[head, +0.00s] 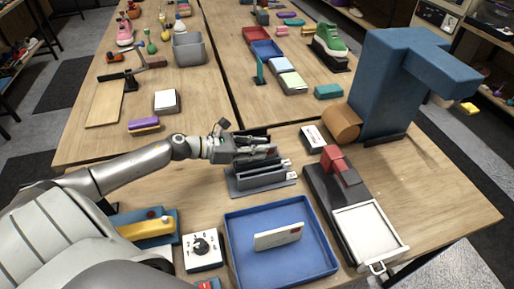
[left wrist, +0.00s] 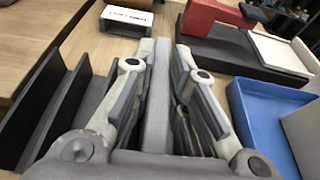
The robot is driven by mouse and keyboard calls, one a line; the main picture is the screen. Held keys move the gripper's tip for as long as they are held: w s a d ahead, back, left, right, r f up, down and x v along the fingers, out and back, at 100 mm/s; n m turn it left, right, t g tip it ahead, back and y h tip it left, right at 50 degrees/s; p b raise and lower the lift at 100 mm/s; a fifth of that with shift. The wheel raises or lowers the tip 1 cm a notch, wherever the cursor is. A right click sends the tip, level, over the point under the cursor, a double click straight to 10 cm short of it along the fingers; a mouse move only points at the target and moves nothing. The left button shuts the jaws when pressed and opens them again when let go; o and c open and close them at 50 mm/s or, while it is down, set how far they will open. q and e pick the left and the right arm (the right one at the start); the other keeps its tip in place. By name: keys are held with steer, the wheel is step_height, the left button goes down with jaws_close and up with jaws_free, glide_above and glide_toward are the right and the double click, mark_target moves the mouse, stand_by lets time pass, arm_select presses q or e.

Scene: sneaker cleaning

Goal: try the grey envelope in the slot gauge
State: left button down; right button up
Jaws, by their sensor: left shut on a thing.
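The dark grey slot gauge (head: 262,184) stands on the near table, and its upright walls also show at the left of the left wrist view (left wrist: 32,118). My left gripper (head: 258,154) is over the gauge, shut on a thin grey slab, the grey envelope (left wrist: 158,95), which stands on edge between the fingers in the left wrist view. Most of the envelope is hidden by the fingers in the head view. I cannot tell whether its lower edge is inside a slot. My right gripper is not in view.
A blue tray (head: 237,262) holds a pale envelope (head: 278,236) in front of the gauge. A white dial box (head: 203,250) is left of the tray. A large blue stand (head: 385,90) rises behind.

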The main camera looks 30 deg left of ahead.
arm_select(q)
steer(key=shift+f, duration=0.35)
steer(key=c, duration=1.3)
jaws_free()
steer(key=shift+c, duration=0.2)
steer(key=v, duration=1.2)
